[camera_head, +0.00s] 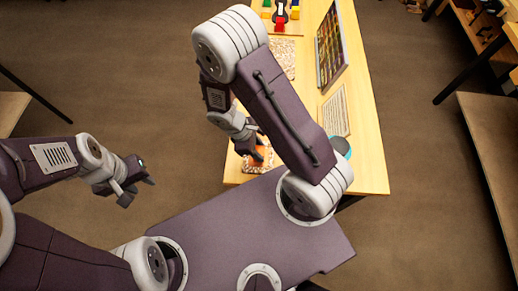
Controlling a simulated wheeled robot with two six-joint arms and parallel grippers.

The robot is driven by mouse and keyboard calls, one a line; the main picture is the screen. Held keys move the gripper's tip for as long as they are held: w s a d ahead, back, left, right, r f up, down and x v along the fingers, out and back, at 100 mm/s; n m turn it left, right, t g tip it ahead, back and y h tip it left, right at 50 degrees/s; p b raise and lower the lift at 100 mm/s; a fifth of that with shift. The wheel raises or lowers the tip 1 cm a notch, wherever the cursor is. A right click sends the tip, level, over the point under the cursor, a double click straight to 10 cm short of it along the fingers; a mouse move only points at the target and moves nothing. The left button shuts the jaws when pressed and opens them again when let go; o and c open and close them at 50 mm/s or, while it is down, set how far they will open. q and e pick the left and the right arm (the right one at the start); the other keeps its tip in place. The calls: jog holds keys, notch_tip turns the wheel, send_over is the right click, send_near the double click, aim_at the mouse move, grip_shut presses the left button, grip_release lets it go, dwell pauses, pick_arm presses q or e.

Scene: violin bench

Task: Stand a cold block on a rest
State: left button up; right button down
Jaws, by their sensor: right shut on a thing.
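My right gripper (258,150) is low over the near left corner of the bench. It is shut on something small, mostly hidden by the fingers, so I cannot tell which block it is. An orange-brown piece (261,165) shows right under the fingertips. I cannot tell whether it is the rest. My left gripper (137,191) is open and empty, out over the floor to the left of the bench.
The wooden bench (368,160) runs away from me. A dark framed panel (330,46) stands on it at the right, with a pale patterned sheet (336,113) nearer. A teal round thing (341,146) is partly hidden behind my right arm. Open floor lies to the left.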

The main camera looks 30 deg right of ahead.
jog(key=c, duration=0.9)
grip_release()
jog(key=shift+o, duration=0.2)
jog(key=v, duration=0.9)
